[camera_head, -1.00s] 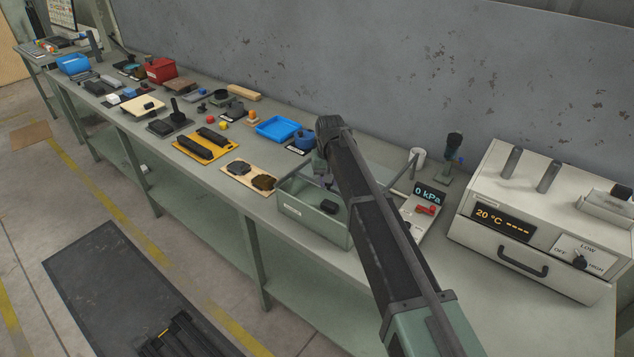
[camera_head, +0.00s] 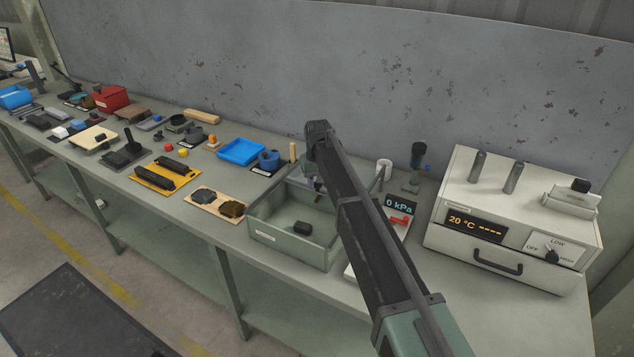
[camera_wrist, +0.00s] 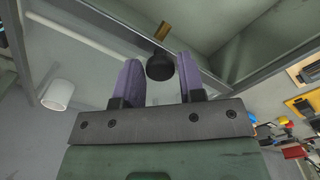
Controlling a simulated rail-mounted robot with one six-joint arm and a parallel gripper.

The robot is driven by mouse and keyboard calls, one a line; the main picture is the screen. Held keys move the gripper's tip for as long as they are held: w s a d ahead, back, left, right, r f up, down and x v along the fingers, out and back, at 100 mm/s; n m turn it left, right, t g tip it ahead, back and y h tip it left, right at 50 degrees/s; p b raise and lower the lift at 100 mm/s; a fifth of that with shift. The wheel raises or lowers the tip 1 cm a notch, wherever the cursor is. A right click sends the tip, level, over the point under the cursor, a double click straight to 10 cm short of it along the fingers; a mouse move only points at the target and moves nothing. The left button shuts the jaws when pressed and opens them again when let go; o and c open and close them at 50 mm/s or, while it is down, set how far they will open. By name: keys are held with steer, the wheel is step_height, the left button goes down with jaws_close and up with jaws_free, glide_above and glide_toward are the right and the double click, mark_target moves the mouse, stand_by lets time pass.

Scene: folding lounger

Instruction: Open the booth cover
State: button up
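The booth is a green open-topped box (camera_head: 268,232) on the bench, left of my arm, with a small black block (camera_head: 303,228) inside. In the wrist view, a grey frame bar (camera_wrist: 105,42) with what looks like a clear pane crosses above my fingers; I take it for the cover. A black round knob (camera_wrist: 160,67) hangs from a brass stem on it. My gripper (camera_wrist: 160,78) has two purple fingers spread apart, with the knob between or just beyond their tips; firm contact is not visible. In the head view my arm mostly hides the gripper (camera_head: 313,183).
A pressure display reading 0 kPa (camera_head: 400,205) stands right of my arm. A white heater box (camera_head: 510,225) is farther right. A tan board (camera_head: 213,209), blue tray (camera_head: 241,151) and other items fill the bench to the left. A white cup (camera_wrist: 58,95) shows in the wrist view.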

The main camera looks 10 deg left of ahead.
steer(key=shift+o, duration=1.4)
step_height(320, 180, up, 11)
steer(key=p, duration=1)
steer(key=shift+p, duration=0.4)
steer(key=shift+f, duration=0.15)
steer(key=s+d+f+m+b, duration=0.2)
steer(key=s+d+f+b, duration=0.1)
steer(key=s+d, duration=1.3)
steer(key=s+d+f+m+b, duration=0.3)
steer(key=s+d, duration=1.3)
steer(key=s, duration=0.2)
steer(key=shift+s, duration=0.35)
